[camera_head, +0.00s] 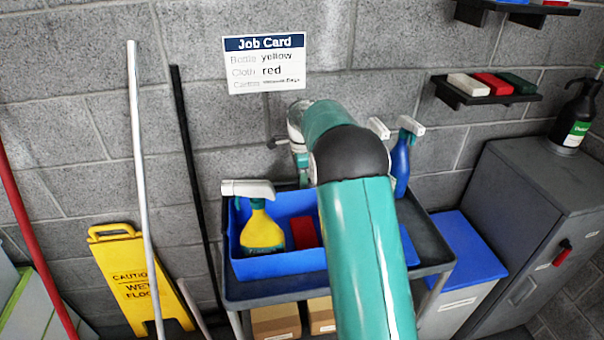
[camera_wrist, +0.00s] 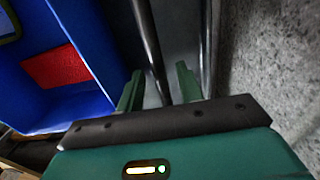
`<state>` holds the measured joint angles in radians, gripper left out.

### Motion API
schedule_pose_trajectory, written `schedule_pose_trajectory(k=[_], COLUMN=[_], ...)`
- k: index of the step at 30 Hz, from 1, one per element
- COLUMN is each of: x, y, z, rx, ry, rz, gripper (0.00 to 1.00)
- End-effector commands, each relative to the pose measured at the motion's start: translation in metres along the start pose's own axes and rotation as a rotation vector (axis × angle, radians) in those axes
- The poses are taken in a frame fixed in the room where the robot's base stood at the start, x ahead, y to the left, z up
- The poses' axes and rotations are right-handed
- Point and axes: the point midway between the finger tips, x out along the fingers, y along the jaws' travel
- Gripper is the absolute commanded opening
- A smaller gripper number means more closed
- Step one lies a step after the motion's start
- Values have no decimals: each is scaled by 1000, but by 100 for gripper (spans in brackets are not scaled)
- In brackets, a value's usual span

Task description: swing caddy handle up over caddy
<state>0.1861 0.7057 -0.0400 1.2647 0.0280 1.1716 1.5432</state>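The blue caddy (camera_head: 280,264) sits on the cart top, holding a yellow spray bottle (camera_head: 262,232) and a red cloth (camera_head: 305,232). In the wrist view the caddy (camera_wrist: 88,28) fills the left side, with the cloth (camera_wrist: 50,67) inside. My gripper (camera_wrist: 158,86) is beside the caddy's outer wall, its two green fingers apart. A dark bar (camera_wrist: 150,45), which looks like the caddy handle, runs between the fingers with gaps visible on both sides. No handle stands up over the caddy. My arm hides most of the gripper and the caddy's right part in the head view.
The cart's dark rim (camera_head: 437,262) surrounds the caddy, with a blue spray bottle (camera_head: 402,165) at its back right. A grey wall stands close behind. A yellow floor sign (camera_head: 140,285) and poles are at left, a grey cabinet (camera_head: 550,200) at right.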

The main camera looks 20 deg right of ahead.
Motion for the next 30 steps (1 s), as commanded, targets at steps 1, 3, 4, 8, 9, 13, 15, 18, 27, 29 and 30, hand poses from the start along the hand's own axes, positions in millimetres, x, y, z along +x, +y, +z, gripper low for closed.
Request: schedule_pose_trajectory(k=[1,3,4,8,9,13,15,18,27,29,30], x=[0,0,0,0,0,0,0,-3,-18,-21,-23], y=[0,0,0,0,0,0,0,0,2,2,2], z=[0,0,0,0,0,0,0,0,0,0,0], rx=[0,0,0,0,0,0,0,0,0,0,0], ry=[0,0,0,0,0,0,0,0,0,0,0], rz=[0,0,0,0,0,0,0,-1,0,1,0], gripper=[36,36,36,19,11,9,9,9,9,9,9])
